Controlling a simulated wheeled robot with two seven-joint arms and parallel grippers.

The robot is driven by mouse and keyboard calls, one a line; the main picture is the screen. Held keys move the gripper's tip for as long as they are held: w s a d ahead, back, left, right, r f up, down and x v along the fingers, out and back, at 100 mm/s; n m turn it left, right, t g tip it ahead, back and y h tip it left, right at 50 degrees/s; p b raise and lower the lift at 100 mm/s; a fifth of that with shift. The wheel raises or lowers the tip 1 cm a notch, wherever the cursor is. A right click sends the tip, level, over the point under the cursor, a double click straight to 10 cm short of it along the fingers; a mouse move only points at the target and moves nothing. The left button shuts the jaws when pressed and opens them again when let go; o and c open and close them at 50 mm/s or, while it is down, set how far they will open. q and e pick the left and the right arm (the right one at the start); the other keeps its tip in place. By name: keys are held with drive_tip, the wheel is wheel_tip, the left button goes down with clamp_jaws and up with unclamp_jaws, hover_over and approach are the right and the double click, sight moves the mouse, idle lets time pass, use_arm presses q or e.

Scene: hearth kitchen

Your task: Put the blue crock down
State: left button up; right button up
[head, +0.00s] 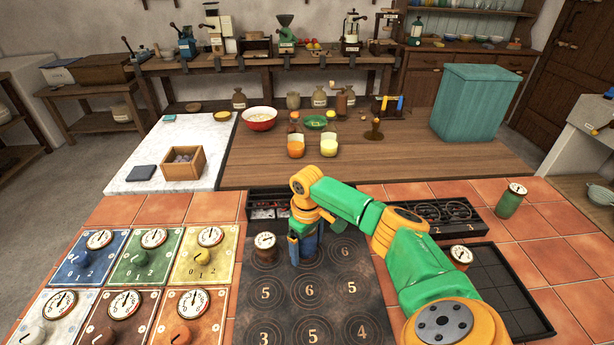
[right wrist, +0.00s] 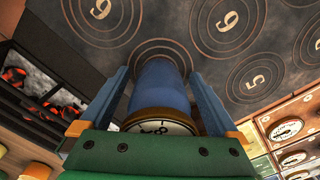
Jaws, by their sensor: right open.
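The blue crock (right wrist: 160,88) stands upright on a ring of the dark numbered plate (head: 318,282), with its dial lid (right wrist: 158,125) facing my right wrist camera. In the right wrist view the fingers look apart from the crock's sides. In the head view the gripper mostly hides the crock. My left gripper is out of view.
A dark dial-topped crock (head: 265,248) stands close left of my gripper. Behind is a tray of glowing coals (right wrist: 40,98). A green crock (head: 510,204), another dial-topped crock (head: 460,256) and a black rack (head: 505,290) are at the right. Dial panels (head: 143,257) lie left. Several plate rings are free.

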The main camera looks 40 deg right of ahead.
wheel_tip(320, 180, up, 12)
drive_tip(key=shift+r, duration=0.1)
idle(0.5)
